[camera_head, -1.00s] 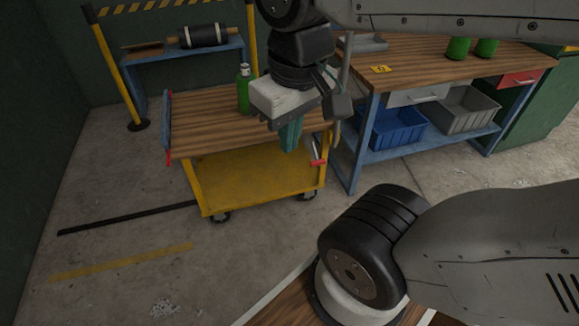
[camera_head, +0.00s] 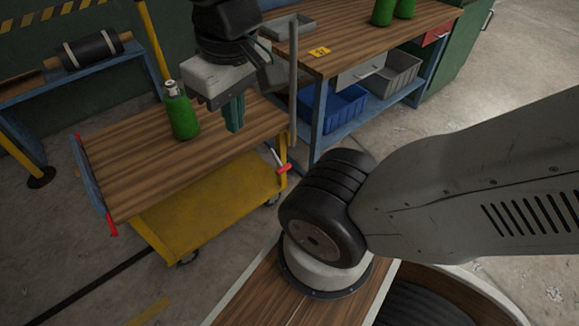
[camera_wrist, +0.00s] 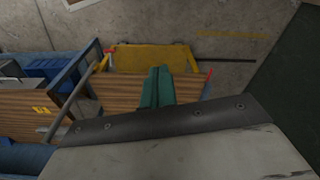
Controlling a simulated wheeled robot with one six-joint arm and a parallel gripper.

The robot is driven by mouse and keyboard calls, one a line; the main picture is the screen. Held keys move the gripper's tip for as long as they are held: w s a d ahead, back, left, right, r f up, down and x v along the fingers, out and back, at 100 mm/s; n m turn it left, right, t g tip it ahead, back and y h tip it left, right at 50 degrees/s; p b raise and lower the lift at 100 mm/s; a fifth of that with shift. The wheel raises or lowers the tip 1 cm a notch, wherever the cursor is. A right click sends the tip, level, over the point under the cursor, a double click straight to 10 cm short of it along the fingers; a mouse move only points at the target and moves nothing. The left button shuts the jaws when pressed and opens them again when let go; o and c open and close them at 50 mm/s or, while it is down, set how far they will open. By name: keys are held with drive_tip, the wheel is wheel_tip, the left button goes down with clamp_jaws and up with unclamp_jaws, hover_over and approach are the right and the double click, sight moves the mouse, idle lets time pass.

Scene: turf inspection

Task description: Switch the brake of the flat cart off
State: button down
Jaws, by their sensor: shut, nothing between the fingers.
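The flat cart (camera_head: 200,140) has a wooden top, a yellow lower deck and a blue end bar at its left. It also shows in the wrist view (camera_wrist: 120,92). A lever with a red grip (camera_head: 284,168), perhaps the brake, sticks out at its right front corner; red also shows at that corner in the wrist view (camera_wrist: 109,50). Another red piece (camera_head: 112,226) is at the left front corner. My gripper (camera_head: 235,114), with teal fingers, is shut and empty. It points down over the cart's right part, left of the lever; its height is unclear. The fingers show in the wrist view (camera_wrist: 157,86).
A green bottle (camera_head: 181,112) stands on the cart top, close left of my gripper. A workbench (camera_head: 350,50) with blue and grey bins stands just behind and right of the cart. Yellow posts and a blue side table (camera_head: 40,90) are at the left. Floor is open at far right.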

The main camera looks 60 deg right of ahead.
drive_tip(key=shift+w+d, duration=0.3)
drive_tip(key=shift+w, duration=0.1)
